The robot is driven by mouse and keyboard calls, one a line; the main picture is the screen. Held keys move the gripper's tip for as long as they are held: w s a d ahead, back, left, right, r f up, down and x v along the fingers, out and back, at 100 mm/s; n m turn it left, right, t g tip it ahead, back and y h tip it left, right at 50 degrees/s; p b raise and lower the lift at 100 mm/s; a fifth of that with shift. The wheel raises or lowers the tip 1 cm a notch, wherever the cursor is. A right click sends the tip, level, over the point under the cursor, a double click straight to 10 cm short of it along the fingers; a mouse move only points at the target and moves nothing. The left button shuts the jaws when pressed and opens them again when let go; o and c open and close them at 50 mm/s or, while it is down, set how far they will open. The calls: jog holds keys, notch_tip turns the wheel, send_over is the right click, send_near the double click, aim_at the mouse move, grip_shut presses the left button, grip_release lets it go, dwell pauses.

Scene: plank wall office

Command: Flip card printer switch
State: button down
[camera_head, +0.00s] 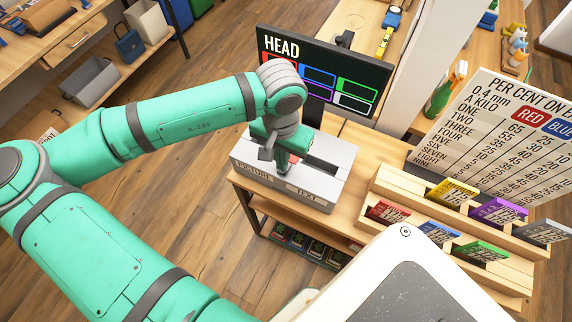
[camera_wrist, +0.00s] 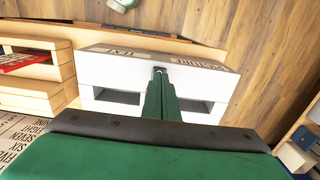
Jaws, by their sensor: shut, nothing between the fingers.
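The card printer (camera_head: 338,152) is a pale grey box on the wooden table, with a PICTURE label at its left and a TEXT label at its right. In the wrist view the printer (camera_wrist: 108,66) shows upside down, with a dark slot on either side of my fingers. My gripper (camera_head: 281,172) is shut and empty, pointing down at the printer's front middle, between the labels. In the wrist view the green fingers of my gripper (camera_wrist: 160,76) end beside a small metallic switch (camera_wrist: 159,70). I cannot tell whether they touch it. My gripper mostly hides the switch in the head view.
A black HEAD screen (camera_head: 325,72) stands behind the printer. A wooden rack (camera_head: 400,190) with several coloured cards stands to the right, below a large price board (camera_head: 505,125). Several dark cards (camera_head: 300,245) lie on the shelf below. Floor is clear left of the table.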

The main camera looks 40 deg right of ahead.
jog(key=shift+a+r, duration=0.1)
jog(key=shift+r, duration=0.55)
notch_tip(320, 180, up, 4)
jog(key=shift+f, duration=0.1)
dwell(0.5)
